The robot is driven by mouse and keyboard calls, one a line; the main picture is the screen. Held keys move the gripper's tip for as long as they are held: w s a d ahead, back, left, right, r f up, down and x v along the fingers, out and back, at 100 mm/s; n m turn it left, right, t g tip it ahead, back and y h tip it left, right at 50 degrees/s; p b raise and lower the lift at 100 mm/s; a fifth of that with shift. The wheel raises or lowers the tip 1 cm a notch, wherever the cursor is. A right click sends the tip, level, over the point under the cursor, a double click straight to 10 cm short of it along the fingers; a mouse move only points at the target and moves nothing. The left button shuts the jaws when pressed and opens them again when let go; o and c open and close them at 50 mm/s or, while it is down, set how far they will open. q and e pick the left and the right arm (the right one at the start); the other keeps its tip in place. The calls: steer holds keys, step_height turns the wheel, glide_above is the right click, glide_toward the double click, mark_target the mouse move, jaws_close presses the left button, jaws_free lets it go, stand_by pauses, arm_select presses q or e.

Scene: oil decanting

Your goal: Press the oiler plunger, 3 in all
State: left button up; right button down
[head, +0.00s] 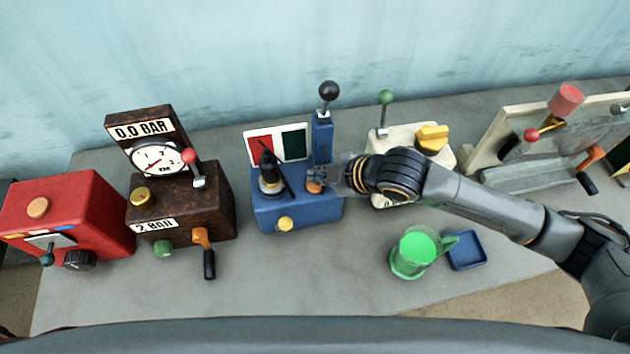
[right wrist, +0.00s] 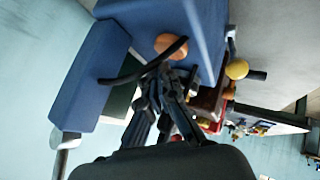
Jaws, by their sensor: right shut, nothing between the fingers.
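The blue oiler unit (head: 305,212) stands in the middle of the bench, with a blue column and black-ball lever (head: 328,92) at its back right. An orange round button (head: 314,187) sits on its top; I take it as the plunger. It also shows in the right wrist view (right wrist: 170,44), just beyond the fingertips. My right gripper (head: 320,180) is shut and empty, right beside the button; contact cannot be told. In the right wrist view its fingers (right wrist: 160,80) meet near a curved black tube. My left gripper is not in view.
A black nozzle-like part (head: 270,175) stands on the unit's left. A rusty gauge box (head: 180,205) and red box (head: 75,212) are left. A cream box (head: 392,140) is behind my right arm. A green jug (head: 412,252) and blue tray (head: 466,250) stand in front.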

mark_target(318, 186)
stand_by(0.6)
steer(key=shift+f, duration=0.4)
steer(key=shift+f, duration=0.65)
stand_by(0.8)
steer(key=shift+r+p, duration=0.95)
steer(key=shift+r, duration=0.05)
steer(key=shift+r, duration=0.15)
step_height(318, 186, up, 5)
steer(key=p, duration=0.5)
